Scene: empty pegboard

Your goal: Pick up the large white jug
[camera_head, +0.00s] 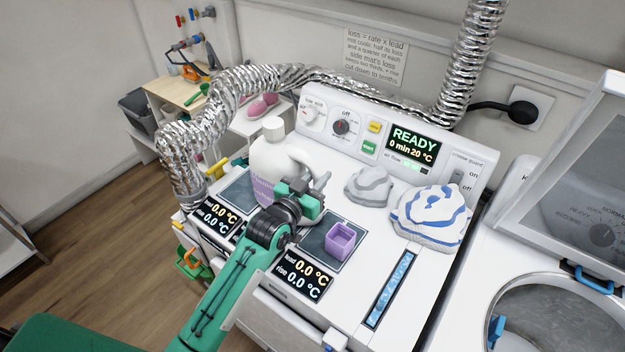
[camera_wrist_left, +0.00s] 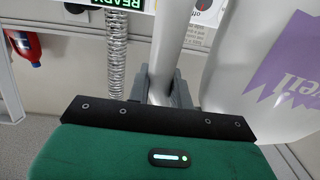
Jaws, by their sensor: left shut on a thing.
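The large white jug (camera_head: 268,160) has a white cap and a purple label. It is upright over the left dark pad (camera_head: 240,188) on top of the white machine; I cannot tell whether its base touches the pad. My left gripper (camera_head: 304,185) is at the jug's right side, shut on its handle. In the left wrist view the handle (camera_wrist_left: 171,40) runs down between the grey fingers (camera_wrist_left: 165,92), and the jug's body (camera_wrist_left: 265,75) fills the right side. The gripper hides part of the handle in the head view. My right gripper is not in view.
A purple open box (camera_head: 341,239) sits on the right dark pad. A grey cloth heap (camera_head: 369,185) and a blue-striped white cloth heap (camera_head: 431,217) lie to the right. A silver hose (camera_head: 235,82) arches behind the jug. The control panel (camera_head: 340,115) stands at the back.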

